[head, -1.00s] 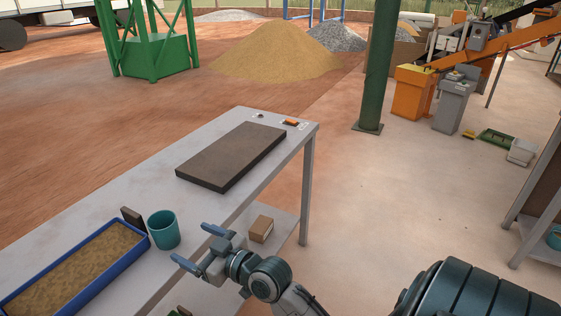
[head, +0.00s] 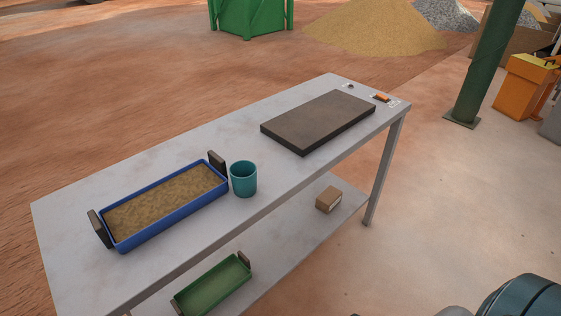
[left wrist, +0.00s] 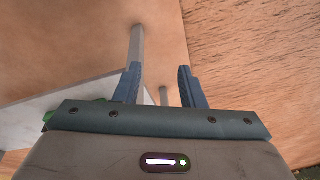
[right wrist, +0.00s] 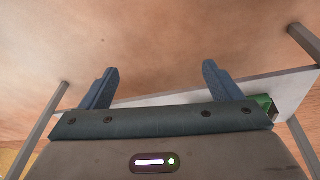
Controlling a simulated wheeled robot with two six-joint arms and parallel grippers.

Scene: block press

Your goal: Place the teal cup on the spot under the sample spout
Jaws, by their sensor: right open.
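The teal cup (head: 243,181) stands upright and looks empty on the grey table (head: 165,160) in the head view, close to the right end of a blue tray. The sample spout and the spot under it are not in view. My left gripper (left wrist: 159,70) is open and empty in the left wrist view, with a moderate gap between its fingers. My right gripper (right wrist: 160,68) is wide open and empty in the right wrist view. Neither gripper shows in the head view, and the cup shows in neither wrist view.
The blue tray (head: 120,243) holds sandy material and has dark end handles. A dark slab (head: 318,121) lies on the table's far part. A green tray (head: 213,287) and small box (head: 328,199) sit on the lower shelf.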

